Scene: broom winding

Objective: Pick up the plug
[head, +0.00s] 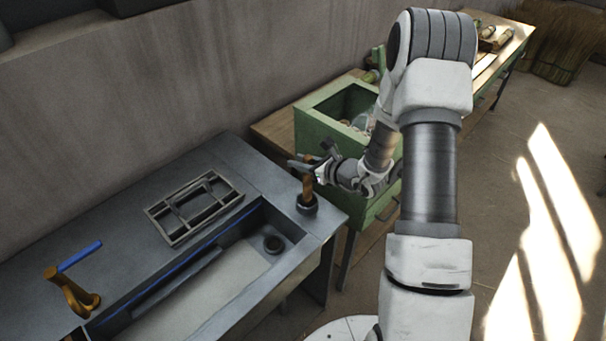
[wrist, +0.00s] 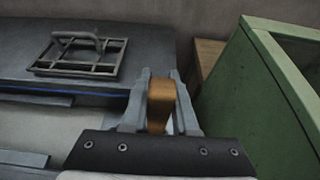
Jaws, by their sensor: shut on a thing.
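The plug (head: 307,203) has a dark round base and an upright brown wooden handle. It is at the right end of the grey sink counter, near the counter's corner in the head view. I cannot tell whether its base touches the counter. My gripper (head: 308,166) is shut on the handle from the right side. In the wrist view the brown handle (wrist: 160,105) stands between the two grey fingers, and the base is hidden.
The sink counter (head: 225,160) holds a metal grate (head: 193,208) and a brass tap (head: 72,294) with a blue lever. A round drain (head: 273,243) is in the basin. A green box (head: 318,130) stands close behind my gripper.

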